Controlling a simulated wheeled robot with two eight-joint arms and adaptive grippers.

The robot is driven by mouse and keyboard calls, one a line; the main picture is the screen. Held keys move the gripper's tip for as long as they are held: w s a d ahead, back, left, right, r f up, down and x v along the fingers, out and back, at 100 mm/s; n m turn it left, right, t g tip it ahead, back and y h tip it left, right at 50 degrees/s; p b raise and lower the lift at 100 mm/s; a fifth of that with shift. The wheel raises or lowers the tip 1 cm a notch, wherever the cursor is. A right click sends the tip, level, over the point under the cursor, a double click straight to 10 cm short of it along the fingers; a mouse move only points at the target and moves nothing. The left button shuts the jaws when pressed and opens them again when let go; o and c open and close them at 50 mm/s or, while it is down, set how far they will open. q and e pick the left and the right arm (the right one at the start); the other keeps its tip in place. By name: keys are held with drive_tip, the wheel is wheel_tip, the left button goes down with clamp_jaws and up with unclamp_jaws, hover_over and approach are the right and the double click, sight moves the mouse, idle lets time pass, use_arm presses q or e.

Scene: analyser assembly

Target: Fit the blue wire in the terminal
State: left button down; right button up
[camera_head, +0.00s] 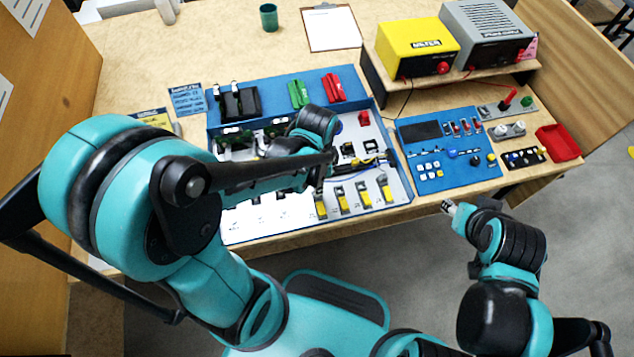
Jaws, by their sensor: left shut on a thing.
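The open analyser case (402,190) lies on the table, with a white inner panel and a blue rim. My left gripper (264,149) is over the left part of the panel, by a row of small green and dark parts (240,140). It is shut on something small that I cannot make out. My left arm hides much of the panel's middle.
A blue control panel (440,180) lies right of the case. A yellow meter (415,48) and a grey unit (487,35) stand on a shelf behind it. A red tray (558,143) is at far right. A clipboard (331,28) and green cup (268,17) are behind.

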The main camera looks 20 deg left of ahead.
use_arm(q)
drive_tip(key=shift+f, duration=0.2)
drive_tip(key=shift+f+b, duration=0.5)
drive_tip(key=shift+b, duration=0.05)
drive_tip(key=shift+f+b, duration=0.4)
drive_tip(key=shift+f, duration=0.05)
idle(0.3)
drive_tip(key=c, duration=1.5)
unclamp_jaws()
drive_tip(key=shift+o, duration=0.4)
drive_tip(key=shift+o, duration=1.3)
drive_tip(key=shift+r, duration=0.15)
